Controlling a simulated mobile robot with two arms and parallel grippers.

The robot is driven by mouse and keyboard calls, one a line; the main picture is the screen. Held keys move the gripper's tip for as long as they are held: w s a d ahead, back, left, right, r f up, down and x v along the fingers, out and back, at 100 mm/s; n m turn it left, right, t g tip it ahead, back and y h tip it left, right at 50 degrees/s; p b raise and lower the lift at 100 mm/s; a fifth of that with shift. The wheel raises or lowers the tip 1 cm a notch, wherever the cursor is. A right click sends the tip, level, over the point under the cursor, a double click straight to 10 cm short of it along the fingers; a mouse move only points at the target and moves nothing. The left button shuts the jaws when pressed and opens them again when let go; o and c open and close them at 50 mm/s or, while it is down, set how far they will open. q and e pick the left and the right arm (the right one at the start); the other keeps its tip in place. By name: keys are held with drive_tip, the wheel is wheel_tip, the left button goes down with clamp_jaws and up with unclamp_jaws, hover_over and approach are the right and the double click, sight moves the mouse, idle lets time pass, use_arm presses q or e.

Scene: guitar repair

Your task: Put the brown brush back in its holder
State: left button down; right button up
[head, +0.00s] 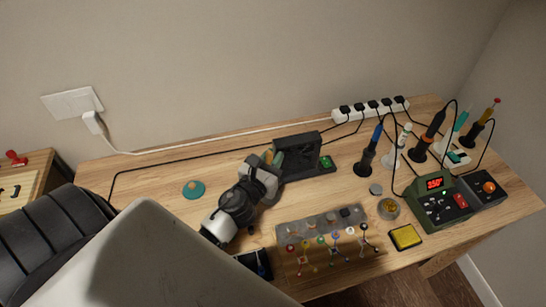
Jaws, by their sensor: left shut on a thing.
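My left gripper (270,165) reaches in from the lower left to the middle of the workbench, just left of a black box-shaped unit. It is shut on a small tan-brown piece (278,159), which looks like the brown brush. The fingers and the black unit hide most of it. A teal round base (193,190) stands alone on the bench to the left of the gripper. I cannot tell for sure which thing is the brush's holder. My right gripper is not in view.
The black unit (300,155) stands close against the gripper. Several tools in stands (366,160) and a green soldering station (442,203) fill the right side. The bench's back left is clear apart from cables.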

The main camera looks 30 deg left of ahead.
use_arm(q)
drive_tip(key=shift+f+b, duration=0.4)
drive_tip(key=shift+f, duration=0.2)
drive_tip(key=shift+f+b, duration=0.35)
drive_tip(key=shift+f, duration=0.05)
drive_tip(key=shift+f+b, duration=0.8)
drive_tip(key=shift+f, duration=0.05)
drive_tip(key=shift+c, duration=1.7)
unclamp_jaws()
